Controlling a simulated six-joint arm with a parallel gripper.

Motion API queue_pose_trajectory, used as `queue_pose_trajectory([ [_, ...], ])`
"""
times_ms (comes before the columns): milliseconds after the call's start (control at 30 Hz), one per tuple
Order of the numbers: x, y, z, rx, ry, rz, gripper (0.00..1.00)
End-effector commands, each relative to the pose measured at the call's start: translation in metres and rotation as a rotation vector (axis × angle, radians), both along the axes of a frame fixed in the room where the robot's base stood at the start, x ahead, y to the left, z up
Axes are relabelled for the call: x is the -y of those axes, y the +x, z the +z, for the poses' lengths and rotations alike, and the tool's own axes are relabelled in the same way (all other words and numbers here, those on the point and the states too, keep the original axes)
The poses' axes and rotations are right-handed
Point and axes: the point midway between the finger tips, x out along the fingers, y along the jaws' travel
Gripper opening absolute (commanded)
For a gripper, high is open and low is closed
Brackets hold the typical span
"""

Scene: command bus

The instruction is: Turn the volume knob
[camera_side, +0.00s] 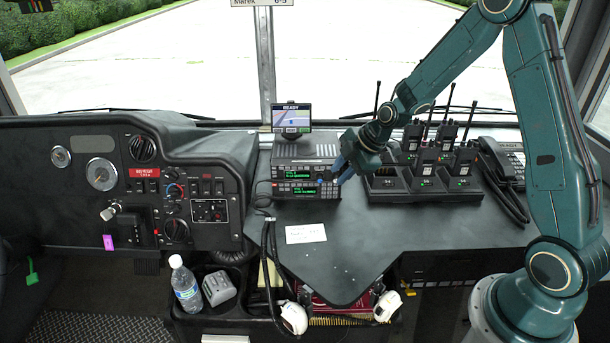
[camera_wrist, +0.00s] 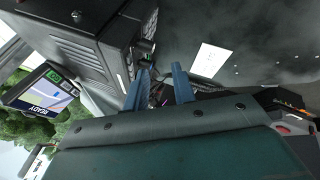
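Two stacked black radios with green displays (camera_side: 296,174) stand on the dash counter. My gripper (camera_side: 338,172) is at their right front edge, its blue fingers pointing at the radio face. In the wrist view the gripper (camera_wrist: 162,67) has its two fingers apart with a gap between them, so it is open. The radio body (camera_wrist: 85,48) lies up and left of the fingers there. A small dark knob (camera_wrist: 147,47) stands out from the radio's face just beyond the left fingertip. I cannot tell whether it is the volume knob or whether a finger touches it.
A small screen reading READY (camera_side: 291,117) stands behind the radios. A charger rack (camera_side: 400,187) with several handheld radios is close on the right, with a desk phone (camera_side: 503,158) beyond. A paper note (camera_side: 306,233) lies in front. The counter around the note is clear.

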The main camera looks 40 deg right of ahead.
Motion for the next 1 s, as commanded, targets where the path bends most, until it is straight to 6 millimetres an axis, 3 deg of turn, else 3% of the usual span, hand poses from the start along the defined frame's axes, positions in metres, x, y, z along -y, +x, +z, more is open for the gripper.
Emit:
queue_pose_trajectory([
  [467, -0.004, 0.007, 0.012, -0.173, 0.052, -0.475, 0.26],
  [1000, -0.016, 0.012, 0.049, -0.194, 0.136, -1.194, 0.26],
])
